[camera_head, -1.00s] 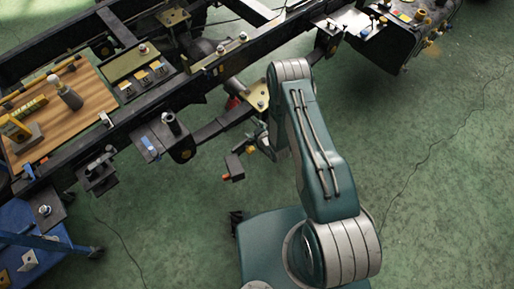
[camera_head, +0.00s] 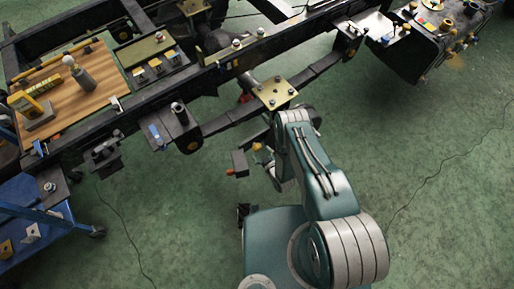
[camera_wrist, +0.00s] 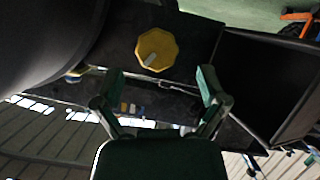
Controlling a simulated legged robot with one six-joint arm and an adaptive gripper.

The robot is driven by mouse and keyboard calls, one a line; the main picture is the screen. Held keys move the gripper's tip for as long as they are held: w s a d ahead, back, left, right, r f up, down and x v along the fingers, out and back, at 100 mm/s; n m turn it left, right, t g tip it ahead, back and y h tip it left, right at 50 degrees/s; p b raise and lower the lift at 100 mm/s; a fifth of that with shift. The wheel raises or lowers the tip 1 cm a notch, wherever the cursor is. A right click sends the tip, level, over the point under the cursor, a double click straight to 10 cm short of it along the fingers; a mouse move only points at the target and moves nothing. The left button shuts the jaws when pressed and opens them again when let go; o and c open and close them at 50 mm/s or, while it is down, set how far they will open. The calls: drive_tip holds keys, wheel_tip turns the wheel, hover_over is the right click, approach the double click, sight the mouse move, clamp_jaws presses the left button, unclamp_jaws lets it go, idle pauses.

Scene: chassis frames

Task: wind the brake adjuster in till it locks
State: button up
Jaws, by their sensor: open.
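In the wrist view a yellow eight-sided knob (camera_wrist: 157,49) with a pale raised bar across its face, seemingly the brake adjuster, sits on a dark plate (camera_wrist: 192,38). My gripper (camera_wrist: 161,82) is open and empty, its two fingers spread left and right. The knob lies beyond the fingertips, slightly left of the middle between them, with no contact visible. In the head view my arm bends down beside the chassis frame (camera_head: 225,75), and its end is partly hidden behind my own links. I cannot tell for certain which part there is the knob.
A dark box with an orange end (camera_head: 240,163) stands out near my arm's end. A brass plate with bolts (camera_head: 274,92) lies above my arm. A wooden board (camera_head: 93,98) with tools rests on the frame at left. A blue cart (camera_head: 30,235) stands lower left.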

sight(259, 149)
drive_tip(key=x, duration=0.3)
drive_tip(key=shift+w+d+f, duration=0.1)
drive_tip(key=shift+w+d, duration=0.05)
drive_tip(key=shift+w+a+f, duration=0.15)
drive_tip(key=shift+w+a, duration=0.2)
drive_tip(key=shift+d, duration=0.1)
drive_tip(key=c, duration=1.1)
